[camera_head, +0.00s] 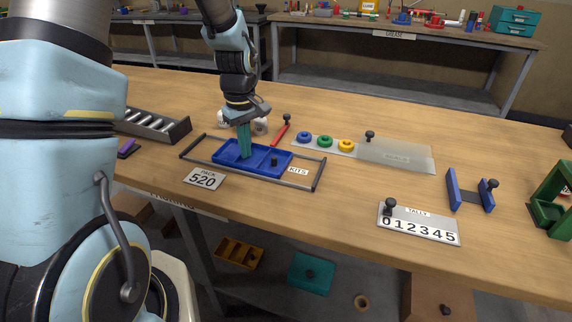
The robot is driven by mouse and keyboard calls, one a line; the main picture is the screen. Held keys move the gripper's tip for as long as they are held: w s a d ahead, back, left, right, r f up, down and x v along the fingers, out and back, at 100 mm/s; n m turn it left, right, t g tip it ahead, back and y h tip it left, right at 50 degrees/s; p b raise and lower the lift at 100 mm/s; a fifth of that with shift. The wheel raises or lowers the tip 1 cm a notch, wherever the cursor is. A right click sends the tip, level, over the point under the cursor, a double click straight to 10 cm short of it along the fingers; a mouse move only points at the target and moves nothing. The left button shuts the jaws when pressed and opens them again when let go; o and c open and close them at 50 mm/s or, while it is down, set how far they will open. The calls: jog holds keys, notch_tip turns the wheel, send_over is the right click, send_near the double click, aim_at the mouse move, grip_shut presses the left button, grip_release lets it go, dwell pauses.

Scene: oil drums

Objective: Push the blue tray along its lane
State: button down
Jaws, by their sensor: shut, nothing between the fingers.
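The blue tray (262,171) lies on the wooden bench inside a lane framed by thin dark rails (323,175). It sits toward the left and middle of the lane, with bare room to its right beside a "KITS" label (298,171). The tray has compartments and a small dark knob (274,161). My gripper (244,153) points down at the tray's left part, its teal fingers together and empty. The fingertips look to be inside the left compartment; whether they touch a wall or the floor I cannot tell.
A "PACK 520" sign (204,178) stands in front of the lane. Behind are a red tool (280,134) and a plate with blue, green and yellow rings (325,143). A grey roller rack (155,125) is left; a tally board (419,224) and blue bracket (470,193) are right.

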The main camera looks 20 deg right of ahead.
aim_at(220, 153)
jog(key=shift+w+a, duration=0.65)
jog(key=shift+a, duration=0.05)
jog(key=shift+w+a, duration=0.15)
jog(key=shift+w+a+p, duration=0.55)
jog(key=shift+w+a, duration=0.6)
jog(key=shift+a, duration=0.1)
jog(key=shift+w+a, duration=1)
jog(key=shift+a, duration=0.05)
jog(key=shift+s+d+p, duration=0.25)
jog(key=shift+p, duration=0.05)
